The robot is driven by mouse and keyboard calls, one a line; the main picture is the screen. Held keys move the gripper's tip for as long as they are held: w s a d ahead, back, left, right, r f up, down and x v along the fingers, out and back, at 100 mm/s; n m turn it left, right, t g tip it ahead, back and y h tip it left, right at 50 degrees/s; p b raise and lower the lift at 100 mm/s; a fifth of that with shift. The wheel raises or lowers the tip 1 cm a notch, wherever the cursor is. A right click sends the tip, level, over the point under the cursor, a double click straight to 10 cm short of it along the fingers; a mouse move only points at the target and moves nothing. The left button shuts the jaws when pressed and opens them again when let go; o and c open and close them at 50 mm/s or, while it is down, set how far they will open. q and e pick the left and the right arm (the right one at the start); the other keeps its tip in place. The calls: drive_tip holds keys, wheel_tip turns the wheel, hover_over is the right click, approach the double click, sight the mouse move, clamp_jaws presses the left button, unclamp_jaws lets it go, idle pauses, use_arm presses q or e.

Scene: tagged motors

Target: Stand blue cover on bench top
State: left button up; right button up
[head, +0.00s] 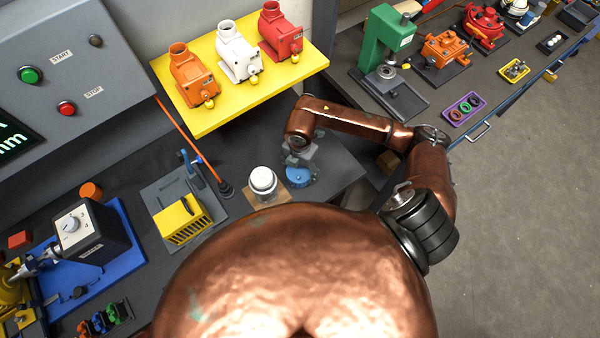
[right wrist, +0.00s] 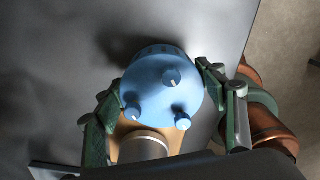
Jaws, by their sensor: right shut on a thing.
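The blue cover (head: 299,175) is a round blue piece at the right end of the dark bench top (head: 335,172). In the right wrist view the cover (right wrist: 160,88) shows its face with several small knobs. My right gripper (head: 300,162) is at the cover, and its green fingers (right wrist: 165,115) are on either side of it, shut on it. The cover is at or just above the bench surface; I cannot tell whether it touches. My left gripper is not in view.
A white-topped cylinder (head: 263,182) on a wooden block (head: 270,198) stands close left of the cover. A yellow shelf (head: 245,100) with orange, white and red motors is behind. A yellow slotted box (head: 182,220) is further left. Bare bench lies right of the cover.

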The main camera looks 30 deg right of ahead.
sight(300, 174)
drive_tip(key=shift+w+f+p, duration=0.1)
drive_tip(key=shift+f+p, duration=0.25)
drive_tip(key=shift+f, duration=1.3)
drive_tip(key=shift+f, duration=0.15)
drive_tip(key=o, duration=1.4)
wheel_tip(300, 174, up, 12)
drive_tip(key=shift+r+b, duration=0.15)
drive_tip(key=shift+b, duration=0.4)
